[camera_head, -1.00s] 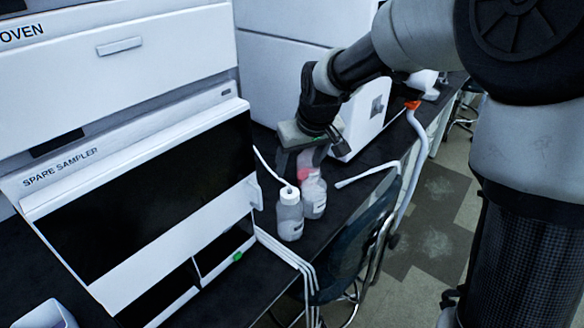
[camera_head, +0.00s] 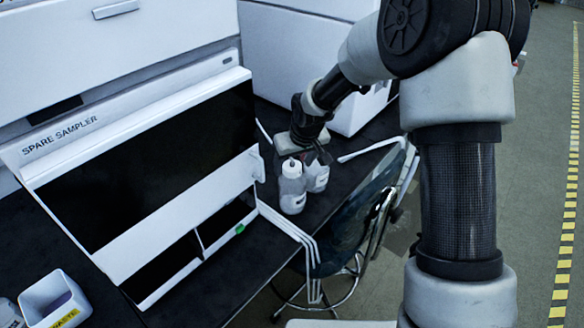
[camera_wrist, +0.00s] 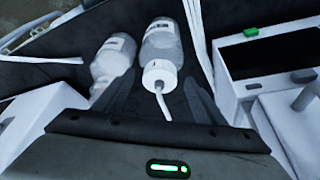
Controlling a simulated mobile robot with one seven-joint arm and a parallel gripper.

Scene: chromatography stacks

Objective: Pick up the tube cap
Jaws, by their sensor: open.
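The tube cap (camera_wrist: 160,72) is white with a thin white tube rising from it, and it tops a translucent bottle (camera_wrist: 163,40) in the wrist view. The same cap shows in the head view (camera_head: 292,167) on the left bottle (camera_head: 292,192). My gripper (camera_wrist: 160,82) is open and empty, its dark fingers to either side of the cap in the wrist view. In the head view my gripper (camera_head: 303,150) hangs just behind and above the bottles. I cannot tell whether the fingers are level with the cap.
A second bottle (camera_head: 316,176) stands close beside it; its top is hidden by my gripper. The spare sampler (camera_head: 150,165) stands to the left. White tubes (camera_head: 290,228) hang over the bench edge, near a chair (camera_head: 360,225). A waste bin (camera_head: 55,300) is at the lower left.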

